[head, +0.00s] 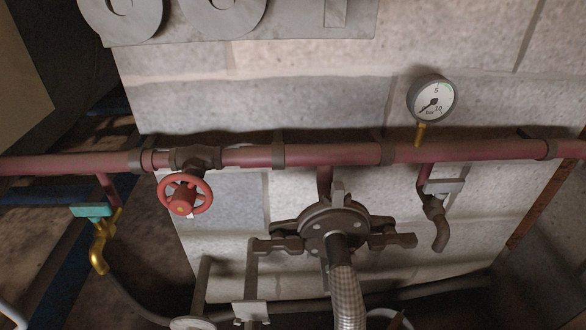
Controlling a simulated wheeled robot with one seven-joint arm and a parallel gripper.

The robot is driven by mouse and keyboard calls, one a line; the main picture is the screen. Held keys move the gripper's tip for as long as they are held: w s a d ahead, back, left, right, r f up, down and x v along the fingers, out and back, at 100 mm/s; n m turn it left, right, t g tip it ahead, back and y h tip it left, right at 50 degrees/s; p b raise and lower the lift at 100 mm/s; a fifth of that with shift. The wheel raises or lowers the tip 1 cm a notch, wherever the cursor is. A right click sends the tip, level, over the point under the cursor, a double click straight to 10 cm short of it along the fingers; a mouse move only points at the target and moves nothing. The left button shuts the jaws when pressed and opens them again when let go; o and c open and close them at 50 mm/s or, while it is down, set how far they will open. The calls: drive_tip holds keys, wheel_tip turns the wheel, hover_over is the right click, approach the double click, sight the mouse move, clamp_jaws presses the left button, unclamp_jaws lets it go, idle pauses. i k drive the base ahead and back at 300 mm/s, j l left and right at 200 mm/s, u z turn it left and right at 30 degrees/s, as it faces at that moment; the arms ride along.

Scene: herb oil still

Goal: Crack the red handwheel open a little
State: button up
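The red handwheel (184,196) is on a dark valve body (195,158) on the red pipe (345,154), left of the middle in the head view. It faces me, with a small yellow spot at its hub. I cannot tell from this frame how far it is turned. My gripper is not in view, and nothing touches the wheel.
A pressure gauge (432,98) marked bar stands above the pipe at right. A dark round flange (333,231) with a braided hose (346,295) hangs below the pipe. A brass tap (101,245) with a teal handle (91,211) is at left; a grey-handled tap (437,215) is at right.

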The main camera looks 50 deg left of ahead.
sight(182, 201)
drive_tip(key=u, duration=1.3)
drive_tip(key=k+u, duration=0.1)
drive_tip(key=u, duration=0.8)
drive_tip(key=k+u, duration=0.1)
drive_tip(key=u, duration=0.35)
drive_tip(key=i+l+z, duration=0.15)
drive_tip(key=z, duration=0.15)
drive_tip(key=l, duration=0.15)
